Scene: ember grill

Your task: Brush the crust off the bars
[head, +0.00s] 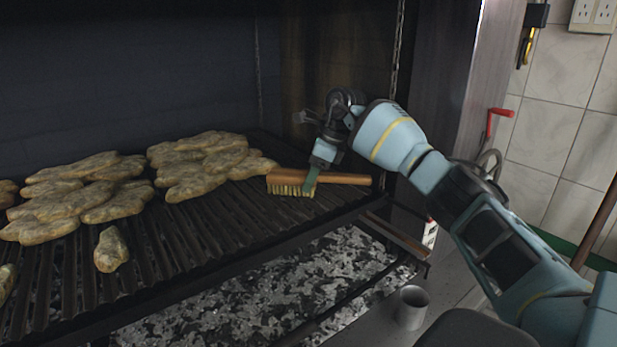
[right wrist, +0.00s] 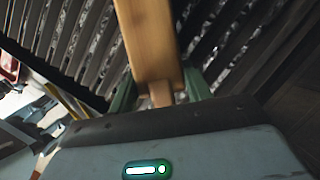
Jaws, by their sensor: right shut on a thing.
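My right gripper (head: 311,181) is shut on a wooden brush (head: 345,178) with pale yellow bristles (head: 288,190) pointing down. The brush lies level across the right part of the grill bars (head: 190,240), its bristle end to the left. I cannot tell whether the bristles touch the bars. In the right wrist view the brush's wood (right wrist: 147,45) rises from between my green fingers, with dark bars behind it. Lumpy tan-green crust (head: 205,162) covers bars left of the brush, with another patch (head: 75,200) farther left and a small lump (head: 111,249) near the front. My left gripper is out of view.
Ash and pale embers (head: 270,285) lie below the grate. A grey metal cup (head: 411,307) stands on the ledge at front right, near a white-and-red container (head: 430,233). A chain (head: 397,50) hangs at the grill's right side, by a handwheel (head: 489,162).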

